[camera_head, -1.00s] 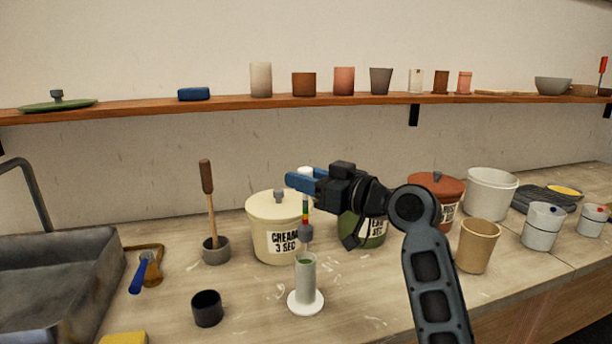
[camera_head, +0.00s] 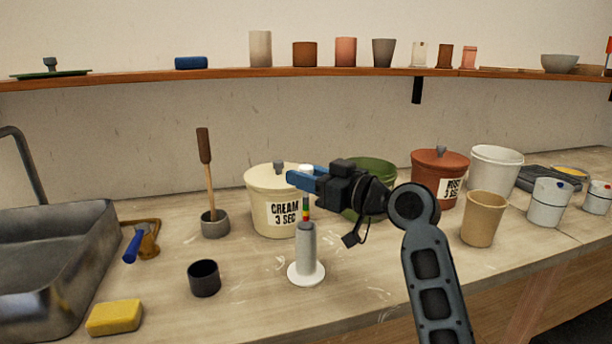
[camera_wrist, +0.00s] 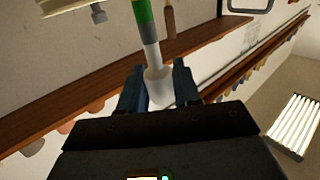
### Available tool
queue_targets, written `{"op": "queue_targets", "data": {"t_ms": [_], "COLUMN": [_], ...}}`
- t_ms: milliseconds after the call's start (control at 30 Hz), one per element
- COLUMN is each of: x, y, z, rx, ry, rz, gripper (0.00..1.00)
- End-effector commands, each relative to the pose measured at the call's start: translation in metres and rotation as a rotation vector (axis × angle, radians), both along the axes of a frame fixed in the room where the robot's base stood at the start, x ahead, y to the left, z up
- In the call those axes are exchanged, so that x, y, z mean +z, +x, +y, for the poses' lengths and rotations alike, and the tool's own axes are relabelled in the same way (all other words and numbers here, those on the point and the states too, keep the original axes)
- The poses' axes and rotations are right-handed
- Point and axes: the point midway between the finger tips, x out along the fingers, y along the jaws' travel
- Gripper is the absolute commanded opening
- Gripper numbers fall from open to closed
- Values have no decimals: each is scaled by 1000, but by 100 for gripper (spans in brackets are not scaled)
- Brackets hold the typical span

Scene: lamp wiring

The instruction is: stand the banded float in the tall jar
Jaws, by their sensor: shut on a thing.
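The banded float has a white top, a stem with red, yellow and green bands (camera_head: 306,208), and a grey lower part. My gripper (camera_head: 304,178) is shut on its white top, which also shows between the blue jaws in the wrist view (camera_wrist: 159,88). The float hangs upright over the tall jar (camera_head: 306,258), a narrow grey-white cylinder on a round white foot. The grey lower part is at the jar's mouth; how far it is inside I cannot tell. The wrist view shows green and grey parts of the stem.
A cream lidded pot (camera_head: 272,205) stands close behind the jar, with a green pot (camera_head: 378,172) behind my gripper. A dark cup (camera_head: 204,278) and a grey mortar (camera_head: 215,224) stand to the left. A tan cup (camera_head: 482,218) is right of my arm. The bench in front of the jar is clear.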

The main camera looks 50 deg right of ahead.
Motion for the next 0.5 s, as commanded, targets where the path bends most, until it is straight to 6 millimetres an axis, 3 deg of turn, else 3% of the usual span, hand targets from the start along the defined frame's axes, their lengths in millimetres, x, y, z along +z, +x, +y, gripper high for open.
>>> {"op": "queue_targets", "data": {"t_ms": [500], "x": [-39], "y": [0], "z": [0], "rx": [-1], "ry": [0], "rz": [0], "gripper": [0]}}
